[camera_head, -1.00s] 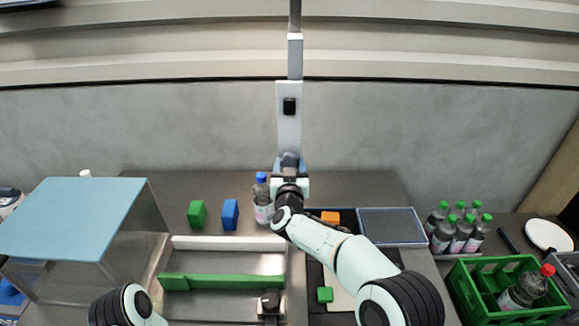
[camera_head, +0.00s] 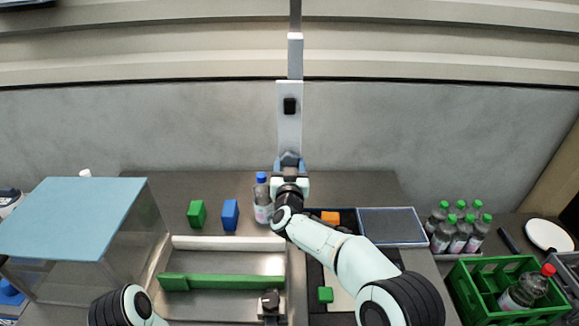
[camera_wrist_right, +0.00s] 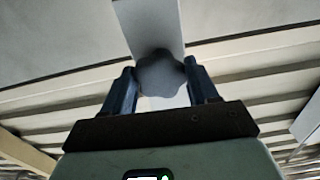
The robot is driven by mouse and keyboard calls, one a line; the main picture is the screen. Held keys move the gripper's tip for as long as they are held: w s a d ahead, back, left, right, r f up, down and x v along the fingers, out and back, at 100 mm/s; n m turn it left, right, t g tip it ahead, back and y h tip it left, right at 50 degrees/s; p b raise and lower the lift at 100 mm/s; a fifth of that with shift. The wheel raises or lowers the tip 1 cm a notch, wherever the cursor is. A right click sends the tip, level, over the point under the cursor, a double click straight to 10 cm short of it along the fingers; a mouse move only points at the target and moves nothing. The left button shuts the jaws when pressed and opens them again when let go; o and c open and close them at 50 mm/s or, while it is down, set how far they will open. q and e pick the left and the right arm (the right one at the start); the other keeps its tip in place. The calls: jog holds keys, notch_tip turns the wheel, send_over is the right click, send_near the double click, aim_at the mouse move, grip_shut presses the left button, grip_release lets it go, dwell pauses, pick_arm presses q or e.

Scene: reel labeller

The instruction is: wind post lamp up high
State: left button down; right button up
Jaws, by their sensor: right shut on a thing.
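The lamp post (camera_head: 288,120) stands upright at the back of the counter, a pale column with a black patch, a thinner pole rising above it out of the picture. My right gripper (camera_head: 290,160) is at the foot of its visible part. In the right wrist view, my right gripper (camera_wrist_right: 162,85) has its blue fingers either side of a grey lobed knob (camera_wrist_right: 160,74), shut on it, with the pale post (camera_wrist_right: 150,25) behind. The lamp head is not in view.
A blue-capped bottle (camera_head: 262,200) stands just left of my right wrist. Green (camera_head: 197,213) and blue (camera_head: 230,214) blocks stand farther left. A blue-topped clear cover (camera_head: 75,215) is at left. A green crate (camera_head: 480,290) and several green-capped bottles (camera_head: 460,232) are at right.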

jog(key=shift+r, duration=0.15)
dwell(0.8)
jog(key=o, duration=1.1)
jog(key=shift+c, duration=0.2)
jog(key=shift+s+f, duration=0.2)
jog(key=shift+s, duration=0.2)
pick_arm(q)
jog(key=s+f+b, duration=0.3)
jog(key=f+b, duration=0.1)
jog(key=f, duration=0.1)
jog(key=shift+s, duration=0.3)
pick_arm(e)
jog(key=s, duration=1.2)
jog(key=shift+s, duration=0.3)
pick_arm(q)
jog(key=shift+f, duration=0.1)
pick_arm(e)
jog(key=shift+r, duration=0.1)
